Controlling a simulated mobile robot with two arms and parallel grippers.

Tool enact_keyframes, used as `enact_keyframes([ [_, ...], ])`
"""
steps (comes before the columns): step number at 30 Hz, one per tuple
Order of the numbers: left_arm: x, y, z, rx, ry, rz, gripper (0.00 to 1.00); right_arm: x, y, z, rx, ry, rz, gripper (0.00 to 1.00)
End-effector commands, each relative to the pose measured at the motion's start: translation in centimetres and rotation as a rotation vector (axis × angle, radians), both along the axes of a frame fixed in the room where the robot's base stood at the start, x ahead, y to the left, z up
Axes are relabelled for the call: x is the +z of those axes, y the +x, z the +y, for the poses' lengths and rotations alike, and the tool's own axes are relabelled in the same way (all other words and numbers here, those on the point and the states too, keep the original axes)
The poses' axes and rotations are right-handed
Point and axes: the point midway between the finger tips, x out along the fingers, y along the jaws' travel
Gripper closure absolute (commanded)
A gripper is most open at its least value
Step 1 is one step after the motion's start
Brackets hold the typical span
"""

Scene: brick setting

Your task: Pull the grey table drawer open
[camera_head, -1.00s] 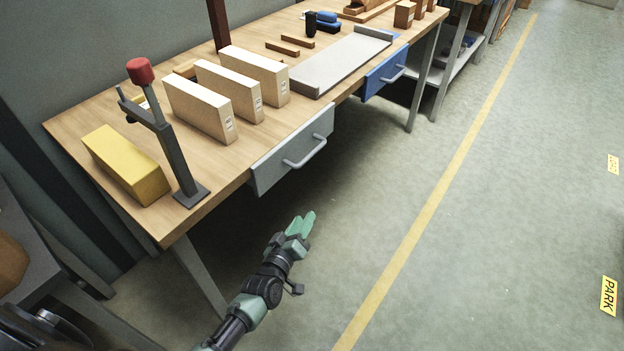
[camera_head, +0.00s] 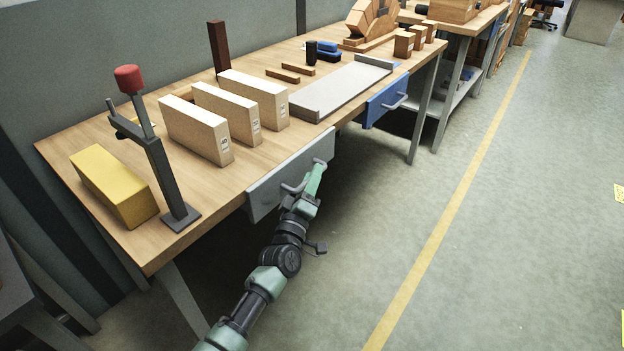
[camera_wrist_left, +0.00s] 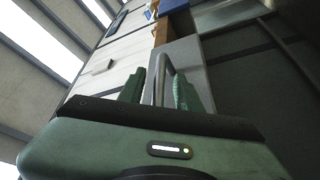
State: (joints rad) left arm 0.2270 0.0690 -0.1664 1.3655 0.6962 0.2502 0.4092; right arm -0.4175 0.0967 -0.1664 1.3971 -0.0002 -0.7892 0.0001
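The grey drawer (camera_head: 264,197) is under the near edge of the wooden table (camera_head: 110,225). Its front sits at the table edge and looks shut. My left gripper (camera_head: 314,178) is in front of the drawer and covers much of its handle (camera_head: 290,188). In the left wrist view, the handle (camera_wrist_left: 162,75) stands between the two green fingers of my left gripper (camera_wrist_left: 157,92). The fingers are spread, with a gap visible beside the handle. Contact cannot be told. My right gripper is not in view.
A blue drawer (camera_head: 385,101) is further along the table. On top are a yellow block (camera_head: 112,188), a red-topped clamp (camera_head: 160,160), several pale boxes (camera_head: 195,130) and a grey tray (camera_head: 340,90). The floor (camera_head: 400,220) to the right is clear.

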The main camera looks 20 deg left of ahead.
Motion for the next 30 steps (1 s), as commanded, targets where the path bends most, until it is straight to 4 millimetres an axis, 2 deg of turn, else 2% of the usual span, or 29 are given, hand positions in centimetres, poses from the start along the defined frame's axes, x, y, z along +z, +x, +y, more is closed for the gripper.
enact_keyframes([
  [7, -0.02, 0.09, -0.04, 0.0, 0.0, 0.001, 0.66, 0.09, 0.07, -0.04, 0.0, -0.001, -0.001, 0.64],
  [9, -0.02, 0.08, -0.04, 0.0, 0.0, 0.001, 0.85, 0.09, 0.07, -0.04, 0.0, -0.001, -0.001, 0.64],
  [11, -0.02, 0.08, -0.04, 0.0, 0.0, 0.001, 1.0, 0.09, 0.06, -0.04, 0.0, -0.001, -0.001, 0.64],
  [30, -0.07, 0.04, -0.03, 0.0, 0.0, 0.001, 1.0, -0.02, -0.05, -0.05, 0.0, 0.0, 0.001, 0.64],
])
